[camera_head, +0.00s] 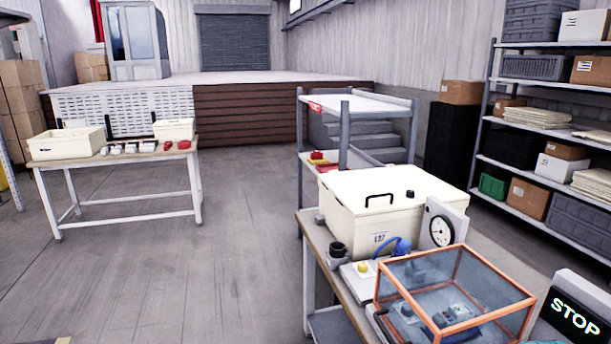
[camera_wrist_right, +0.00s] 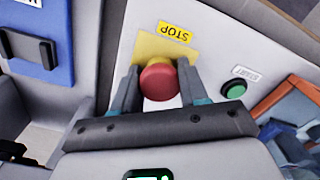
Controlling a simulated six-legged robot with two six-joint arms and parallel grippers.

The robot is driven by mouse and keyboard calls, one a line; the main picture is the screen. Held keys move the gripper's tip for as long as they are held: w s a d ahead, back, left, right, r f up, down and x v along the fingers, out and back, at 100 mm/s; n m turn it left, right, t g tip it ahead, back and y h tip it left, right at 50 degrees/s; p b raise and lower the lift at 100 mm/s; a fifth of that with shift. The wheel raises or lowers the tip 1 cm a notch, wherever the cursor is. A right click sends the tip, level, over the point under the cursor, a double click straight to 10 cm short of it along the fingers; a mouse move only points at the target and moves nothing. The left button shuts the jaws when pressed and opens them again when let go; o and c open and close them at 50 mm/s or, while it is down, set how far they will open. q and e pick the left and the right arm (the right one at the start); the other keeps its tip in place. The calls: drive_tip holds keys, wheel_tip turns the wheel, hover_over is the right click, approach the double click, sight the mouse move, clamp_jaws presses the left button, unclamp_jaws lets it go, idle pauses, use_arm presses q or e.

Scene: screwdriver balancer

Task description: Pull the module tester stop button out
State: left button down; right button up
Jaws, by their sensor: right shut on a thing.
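In the right wrist view, the module tester's red stop button (camera_wrist_right: 158,80) stands on a yellow plate (camera_wrist_right: 148,46) below a yellow STOP label (camera_wrist_right: 174,32). My right gripper (camera_wrist_right: 157,77) is shut on this button, one finger on each side of it. The button's stem is hidden. In the head view, a grey panel with a dark screen reading STOP (camera_head: 575,313) shows at the lower right corner; the red button cannot be seen there. My left gripper is in neither view.
A green button (camera_wrist_right: 235,89) sits right of the stop button. An orange-framed clear box (camera_head: 455,285) stands left of the screen, with a cream case (camera_head: 385,207) behind it. A far table (camera_head: 115,160) holds cream boxes. The floor at left is clear.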

drive_tip(key=shift+r+p, duration=0.3)
drive_tip(key=shift+r, duration=0.25)
idle(0.4)
drive_tip(key=o, duration=1.2)
drive_tip(key=shift+r, duration=0.1)
drive_tip(key=shift+r, duration=0.2)
drive_tip(key=shift+r+p, duration=2.2)
drive_tip(key=shift+r, duration=0.8)
